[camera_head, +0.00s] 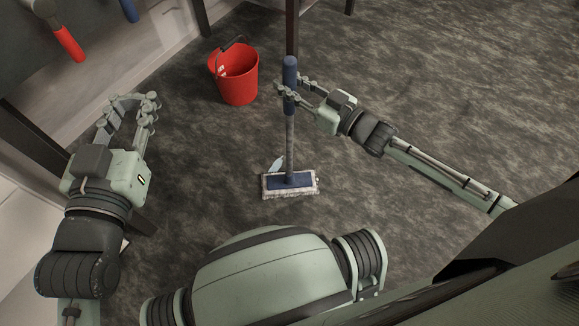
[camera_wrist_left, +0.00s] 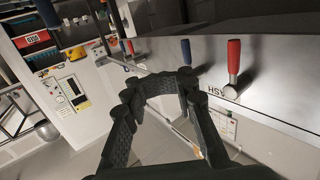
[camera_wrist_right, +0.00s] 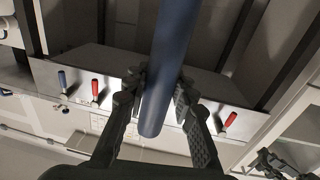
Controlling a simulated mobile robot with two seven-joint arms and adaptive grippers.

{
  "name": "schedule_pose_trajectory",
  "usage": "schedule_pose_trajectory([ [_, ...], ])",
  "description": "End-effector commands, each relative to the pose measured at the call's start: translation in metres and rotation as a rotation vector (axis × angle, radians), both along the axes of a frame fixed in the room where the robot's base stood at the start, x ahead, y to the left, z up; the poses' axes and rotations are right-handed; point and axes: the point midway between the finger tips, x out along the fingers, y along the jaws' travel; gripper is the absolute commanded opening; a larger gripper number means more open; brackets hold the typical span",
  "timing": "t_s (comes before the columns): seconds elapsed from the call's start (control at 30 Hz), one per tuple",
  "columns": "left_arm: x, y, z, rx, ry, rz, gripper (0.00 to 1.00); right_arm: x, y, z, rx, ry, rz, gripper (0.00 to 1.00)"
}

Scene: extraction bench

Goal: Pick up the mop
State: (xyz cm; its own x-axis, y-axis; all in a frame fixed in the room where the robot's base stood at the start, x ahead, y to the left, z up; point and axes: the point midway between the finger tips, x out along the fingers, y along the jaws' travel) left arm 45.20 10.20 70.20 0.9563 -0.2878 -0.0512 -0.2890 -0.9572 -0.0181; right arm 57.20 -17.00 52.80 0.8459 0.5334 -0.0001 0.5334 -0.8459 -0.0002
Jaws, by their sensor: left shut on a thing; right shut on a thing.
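The mop has a blue grip (camera_head: 290,72), a grey pole and a flat blue head with a white fringe (camera_head: 290,187). It stands upright in the middle of the head view; I cannot tell whether its head touches the floor. My right gripper (camera_head: 286,92) is shut on the blue grip near its top. In the right wrist view the blue grip (camera_wrist_right: 170,65) passes between the fingers. My left gripper (camera_head: 138,101) is at the left, away from the mop. Its fingers arch together in the left wrist view (camera_wrist_left: 160,82), with nothing visible between them.
A red bucket (camera_head: 238,85) stands on the dark floor beyond and left of the mop. A bench front with red (camera_wrist_left: 233,60) and blue (camera_wrist_left: 186,52) handles is ahead of my left gripper. Dark posts stand at the left and back. The floor at right is clear.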

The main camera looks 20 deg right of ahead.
Motion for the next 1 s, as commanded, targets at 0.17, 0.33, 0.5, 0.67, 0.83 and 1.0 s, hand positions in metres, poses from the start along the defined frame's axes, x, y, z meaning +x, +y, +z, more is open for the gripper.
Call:
schedule_pose_trajectory([
  [0.17, 0.0, 0.0, 0.0, 0.0, 0.0, 0.0, 0.0, 0.001, 0.001, 0.004, 0.003, -0.007, 0.002, 0.0],
  [0.33, 0.0, 0.0, 0.0, 0.002, 0.002, 0.0, 0.0, 0.001, 0.001, 0.004, 0.003, -0.007, 0.002, 0.0],
  [0.5, 0.0, 0.001, -0.004, 0.012, 0.028, 0.003, 0.0, 0.001, 0.0, 0.011, 0.003, -0.008, 0.002, 0.0],
  [0.67, 0.0, 0.01, -0.022, 0.046, 0.101, 0.02, 0.0, 0.001, 0.0, 0.021, 0.002, -0.008, 0.002, 0.0],
  [0.83, -0.002, 0.019, -0.036, 0.076, 0.166, 0.036, 0.0, 0.001, 0.0, 0.033, 0.003, -0.008, 0.001, 0.0],
  [1.0, -0.005, 0.027, -0.048, 0.102, 0.225, 0.05, 0.0, 0.001, 0.0, 0.044, 0.003, -0.009, 0.002, 0.0],
])
